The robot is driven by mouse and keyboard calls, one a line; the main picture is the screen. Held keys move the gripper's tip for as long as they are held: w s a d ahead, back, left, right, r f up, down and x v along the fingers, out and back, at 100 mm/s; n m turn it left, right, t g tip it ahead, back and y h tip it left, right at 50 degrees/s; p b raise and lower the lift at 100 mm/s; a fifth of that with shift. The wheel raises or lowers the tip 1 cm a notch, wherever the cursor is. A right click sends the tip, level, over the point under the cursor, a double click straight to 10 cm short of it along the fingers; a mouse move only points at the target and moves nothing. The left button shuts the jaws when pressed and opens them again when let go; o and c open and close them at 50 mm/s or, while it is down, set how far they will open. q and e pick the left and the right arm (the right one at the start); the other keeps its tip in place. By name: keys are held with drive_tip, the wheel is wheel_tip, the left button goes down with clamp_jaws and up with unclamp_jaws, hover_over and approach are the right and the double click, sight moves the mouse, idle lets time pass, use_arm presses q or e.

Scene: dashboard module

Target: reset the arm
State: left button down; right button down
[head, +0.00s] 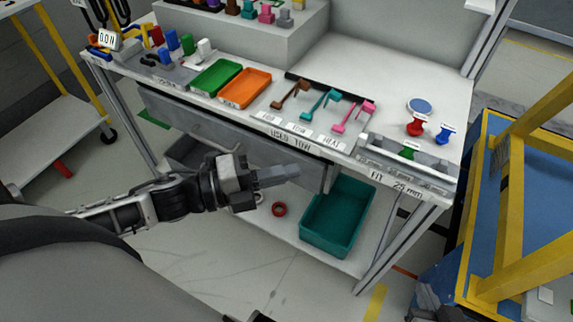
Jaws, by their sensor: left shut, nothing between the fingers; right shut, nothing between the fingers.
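My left arm comes in from the left. Its gripper (294,171) is shut and empty, pointing right, in front of the workbench's grey front panel (230,127) and below the bench top. It appears apart from the bench, but the exact gap cannot be told. A dark part at the bottom edge on the right looks like my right gripper (432,313). It is mostly cut off by the frame, low beside the blue and yellow frame, and no object shows in it.
The bench top holds a green tray (215,77), an orange tray (245,88), several coloured hooked tools (320,104) and red (416,127) and blue (443,134) knobs. A teal bin (337,222) and a red ring (279,209) lie on the lower shelf. A yellow frame (510,250) stands right.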

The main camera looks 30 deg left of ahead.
use_arm(q)
drive_tip(key=s+d+f+n+y, duration=0.1)
drive_tip(key=f+n+y, duration=0.4)
drive_tip(key=n, duration=0.7)
drive_tip(key=s+d+f+n+g+y, duration=0.1)
drive_tip(key=s+f+n+y, duration=0.2)
drive_tip(key=n, duration=1)
wheel_tip(320, 180, down, 4)
drive_tip(key=shift+s+d+r+y+p, duration=0.2)
drive_tip(key=shift+s+d+y+p, duration=0.15)
drive_tip(key=shift+y, duration=0.55)
